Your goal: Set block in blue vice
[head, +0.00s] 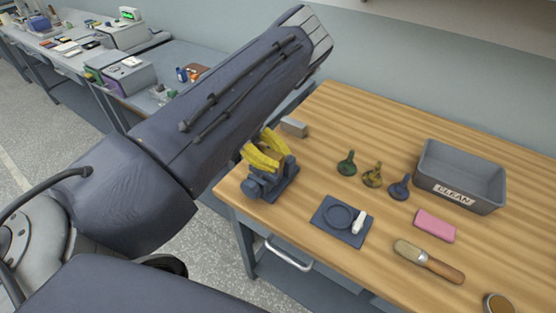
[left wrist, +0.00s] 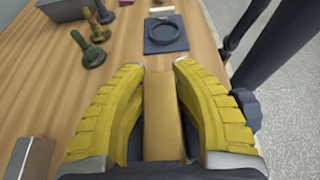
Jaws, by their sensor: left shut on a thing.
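My left gripper (head: 265,150) has yellow ridged fingers and sits directly over the blue vice (head: 270,187) near the table's left edge. In the left wrist view the gripper (left wrist: 156,66) is shut on a tan block (left wrist: 163,118), with one finger along each side of it. A dark blue part of the vice (left wrist: 247,105) shows to the right of the fingers. The fingers hide most of the vice jaws, so I cannot tell how deep the block sits in them. In the head view the block is hidden by the fingers. My right gripper is not in view.
A grey metal block (head: 294,127) stands just behind the vice. A blue plate with a ring (head: 328,225), several small knobs (head: 372,175), a grey CLEAN bin (head: 430,182), a pink sponge (head: 435,225) and a brush (head: 430,260) lie to the right.

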